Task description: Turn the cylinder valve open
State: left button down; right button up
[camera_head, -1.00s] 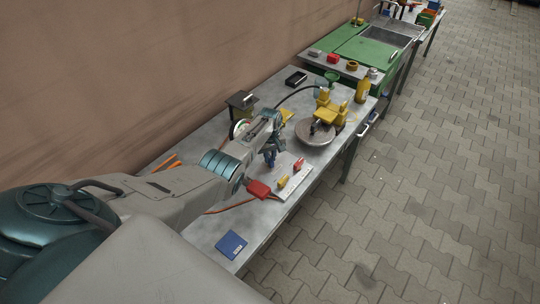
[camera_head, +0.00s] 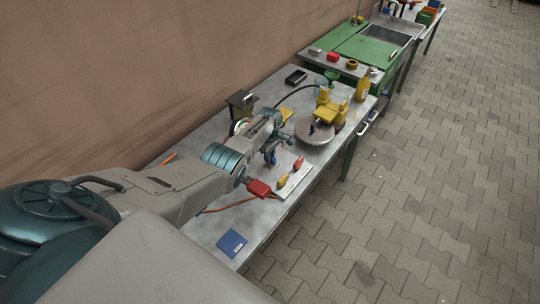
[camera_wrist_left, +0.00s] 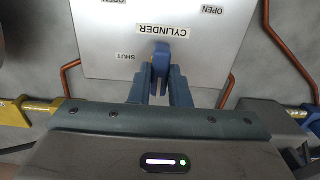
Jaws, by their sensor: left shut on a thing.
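The blue cylinder valve handle (camera_wrist_left: 161,60) sits just below the CYLINDER label (camera_wrist_left: 161,32) on a pale panel in the left wrist view. My left gripper (camera_wrist_left: 161,82) is shut on it, one finger on each side. My right gripper is not in view.
A yellow handle (camera_head: 282,181), a red handle (camera_head: 298,163) and a red block (camera_head: 258,188) are close to the gripper. A round metal disc (camera_head: 314,132) and yellow machine (camera_head: 329,108) stand beyond. A blue booklet (camera_head: 231,243) lies on the bare near bench.

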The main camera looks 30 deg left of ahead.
pick_arm(q)
jog(key=shift+r, duration=0.1)
jog(key=c, duration=1.4)
grip_release()
jog(key=shift+o, duration=0.2)
jog(key=shift+r, duration=0.45)
notch_tip(320, 180, up, 10)
jog(key=shift+f, duration=0.1)
